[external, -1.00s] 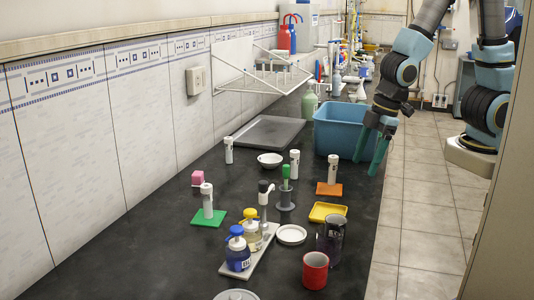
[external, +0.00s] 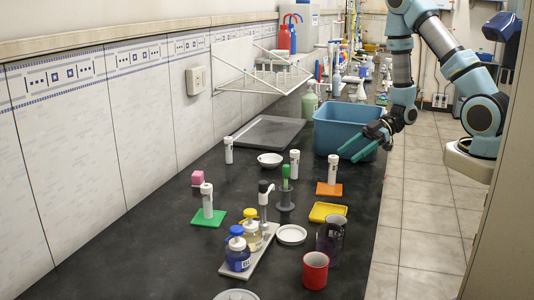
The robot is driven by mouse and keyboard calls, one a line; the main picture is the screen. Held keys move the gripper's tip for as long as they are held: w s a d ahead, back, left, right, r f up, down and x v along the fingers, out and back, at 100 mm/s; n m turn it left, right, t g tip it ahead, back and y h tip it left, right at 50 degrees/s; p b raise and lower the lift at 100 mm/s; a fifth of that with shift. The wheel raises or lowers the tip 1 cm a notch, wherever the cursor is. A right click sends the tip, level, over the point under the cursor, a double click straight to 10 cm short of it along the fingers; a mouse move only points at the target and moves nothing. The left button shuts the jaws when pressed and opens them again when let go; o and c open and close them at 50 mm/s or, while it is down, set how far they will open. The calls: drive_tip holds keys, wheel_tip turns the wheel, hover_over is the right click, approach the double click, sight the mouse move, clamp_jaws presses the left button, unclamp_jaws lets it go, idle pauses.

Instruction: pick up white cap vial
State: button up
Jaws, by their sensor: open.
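Several slim white vials stand upright on the dark bench: one at the back left (external: 228,151), one in the middle (external: 294,164), one on an orange mat (external: 332,170) and one on a green mat (external: 207,201). They are small in the picture, and I cannot tell which is the white cap vial by its cap. My gripper (external: 347,157) has green fingers, open and empty, pointing left in front of the blue bin. It is above and to the right of the vial on the orange mat, apart from it.
A blue bin (external: 335,133) stands behind my gripper. A white bowl (external: 270,159), a green-topped holder (external: 286,194), a yellow tray (external: 328,212), a rack with bottles (external: 262,252), a dark mug (external: 330,238) and a red mug (external: 315,270) crowd the bench front.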

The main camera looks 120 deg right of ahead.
sight(331, 163)
drive_tip(key=shift+t, duration=0.4)
drive_tip(key=p+x, duration=0.1)
drive_tip(key=x, duration=0.4)
drive_tip(key=shift+w+r, duration=0.1)
drive_tip(key=shift+r, duration=0.05)
drive_tip(key=p+x, duration=0.2)
drive_tip(key=x, duration=0.2)
drive_tip(key=shift+w+r, duration=0.15)
drive_tip(key=shift+w, duration=0.05)
drive_tip(key=shift+w+f, duration=0.3)
drive_tip(key=shift+w, duration=0.1)
clamp_jaws()
